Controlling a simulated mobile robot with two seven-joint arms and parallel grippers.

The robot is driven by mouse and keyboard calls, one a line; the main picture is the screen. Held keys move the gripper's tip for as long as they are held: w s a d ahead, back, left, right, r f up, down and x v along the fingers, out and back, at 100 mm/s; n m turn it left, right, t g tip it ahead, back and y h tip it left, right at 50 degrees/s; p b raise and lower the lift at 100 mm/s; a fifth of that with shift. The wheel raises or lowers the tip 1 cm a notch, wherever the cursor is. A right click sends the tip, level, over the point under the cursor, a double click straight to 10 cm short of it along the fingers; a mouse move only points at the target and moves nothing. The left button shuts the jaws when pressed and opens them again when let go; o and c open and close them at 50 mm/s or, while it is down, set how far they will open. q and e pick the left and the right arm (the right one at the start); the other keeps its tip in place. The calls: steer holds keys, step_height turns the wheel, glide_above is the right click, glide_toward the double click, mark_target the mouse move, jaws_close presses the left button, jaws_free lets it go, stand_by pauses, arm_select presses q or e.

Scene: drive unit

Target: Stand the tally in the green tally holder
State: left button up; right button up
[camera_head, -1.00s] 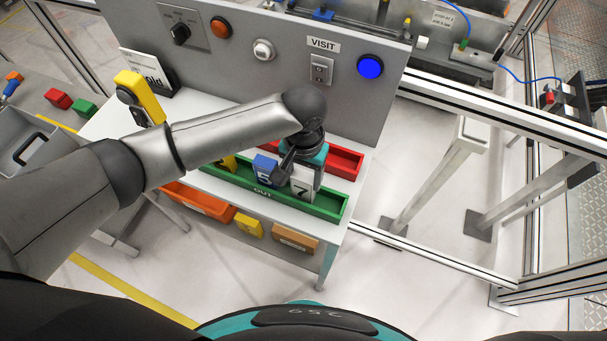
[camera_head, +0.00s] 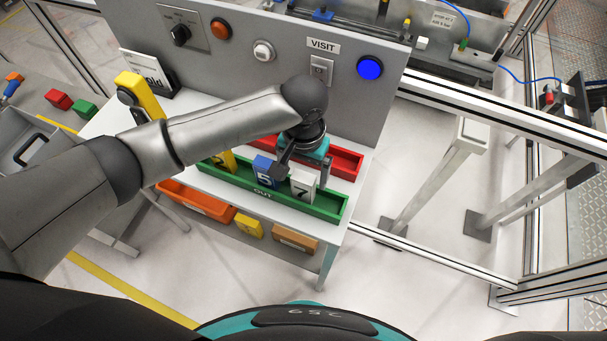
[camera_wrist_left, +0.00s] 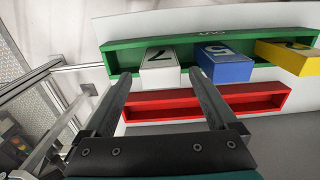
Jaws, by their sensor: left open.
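The white tally marked 7 (camera_head: 303,187) stands in the green tally holder (camera_head: 330,208), near its right end. In the left wrist view the white tally (camera_wrist_left: 160,68) sits inside the green holder (camera_wrist_left: 125,58). My left gripper (camera_head: 302,174) is open just behind and above this tally. In the wrist view its fingers (camera_wrist_left: 162,77) are spread wider than the tally, with a gap on each side. The blue tally marked 5 (camera_head: 264,171) and a yellow tally (camera_head: 223,161) stand in the same holder to the left. My right gripper is not in view.
A red holder (camera_head: 346,161) lies behind the green one; its visible part is empty. A grey panel (camera_head: 290,75) with switches and a lit blue button (camera_head: 370,68) rises behind. A metal frame stands right.

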arm_select(q)
step_height(320, 180, up, 10)
steer(key=shift+p, duration=0.4)
